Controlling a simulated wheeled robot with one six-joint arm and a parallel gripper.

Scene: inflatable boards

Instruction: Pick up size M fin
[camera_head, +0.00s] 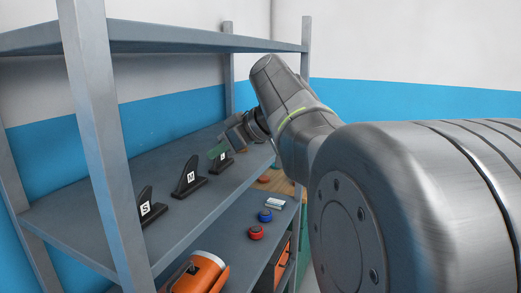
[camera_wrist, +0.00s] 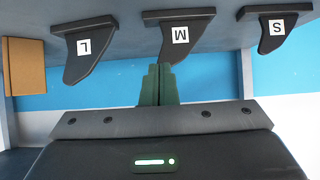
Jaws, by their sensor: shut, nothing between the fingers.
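The size M fin (camera_head: 186,181) is black with a white M label and stands on the middle shelf, between the S fin (camera_head: 146,212) and the L fin (camera_head: 226,164). The wrist view is upside down: the M fin (camera_wrist: 178,36) is at top centre, the L fin (camera_wrist: 80,56) left and the S fin (camera_wrist: 268,38) right. My gripper (camera_head: 215,151) has green fingers and shows close by the L fin in the head view. In the wrist view my gripper (camera_wrist: 158,72) is shut and empty, its fingertips just by the M fin's tip; I cannot tell the gap.
The grey shelf (camera_head: 85,240) has a front upright post (camera_head: 100,140) and a top board (camera_head: 150,38) above the fins. A lower shelf holds a red item (camera_head: 256,232), a blue item (camera_head: 265,215) and an orange object (camera_head: 200,275). A brown box (camera_wrist: 24,67) stands beyond the L fin.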

